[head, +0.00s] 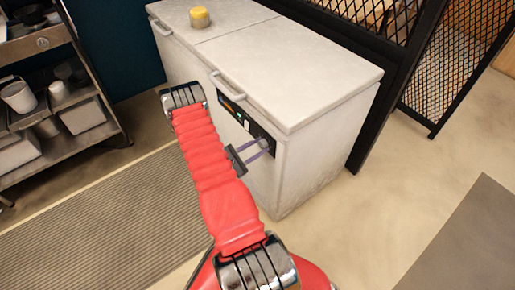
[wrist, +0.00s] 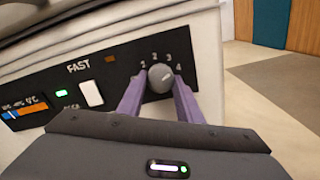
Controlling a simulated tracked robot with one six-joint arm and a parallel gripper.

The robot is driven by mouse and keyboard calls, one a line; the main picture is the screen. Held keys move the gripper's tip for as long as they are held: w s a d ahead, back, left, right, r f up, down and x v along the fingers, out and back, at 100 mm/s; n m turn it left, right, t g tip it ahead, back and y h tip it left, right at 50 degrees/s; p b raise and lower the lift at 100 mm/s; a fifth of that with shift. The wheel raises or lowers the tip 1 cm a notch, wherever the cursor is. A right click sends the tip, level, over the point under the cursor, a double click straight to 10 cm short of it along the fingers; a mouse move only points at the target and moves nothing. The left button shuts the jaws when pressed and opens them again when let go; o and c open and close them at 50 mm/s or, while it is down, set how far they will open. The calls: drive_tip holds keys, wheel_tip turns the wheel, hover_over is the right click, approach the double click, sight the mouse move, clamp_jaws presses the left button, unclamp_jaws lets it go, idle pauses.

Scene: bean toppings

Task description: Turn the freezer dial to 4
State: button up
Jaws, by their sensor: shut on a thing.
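The white chest freezer (head: 300,80) stands ahead of me, its lids shut. Its black control panel (wrist: 60,95) is on the front, near the right end. The round grey freezer dial (wrist: 160,77) sits on the panel's right part, with the numbers 1 to 4 printed in an arc above it. My gripper (wrist: 160,82) is shut on the dial, one purple finger on each side. In the head view my gripper (head: 264,146) reaches the panel from the left. The dial's pointer is too small to read for certain.
The panel also has a white switch (wrist: 91,93), a green light and a temperature display (wrist: 25,108). A yellow round object (head: 199,18) stands on the freezer lid. A metal shelf cart (head: 60,100) is at left, a black mesh partition (head: 440,60) at right. The floor in front is clear.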

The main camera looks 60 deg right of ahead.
drive_tip(key=shift+w+d+r+m, duration=0.1)
drive_tip(key=shift+m, duration=0.75)
drive_tip(key=shift+w+d+m, duration=0.1)
drive_tip(key=shift+m, duration=0.75)
drive_tip(key=o, duration=1)
drive_tip(key=shift+a, duration=0.1)
drive_tip(key=shift+o, duration=0.2)
drive_tip(key=shift+s, duration=0.1)
drive_tip(key=shift+a, duration=0.1)
drive_tip(key=v, duration=1.3)
drive_tip(key=shift+a, duration=0.25)
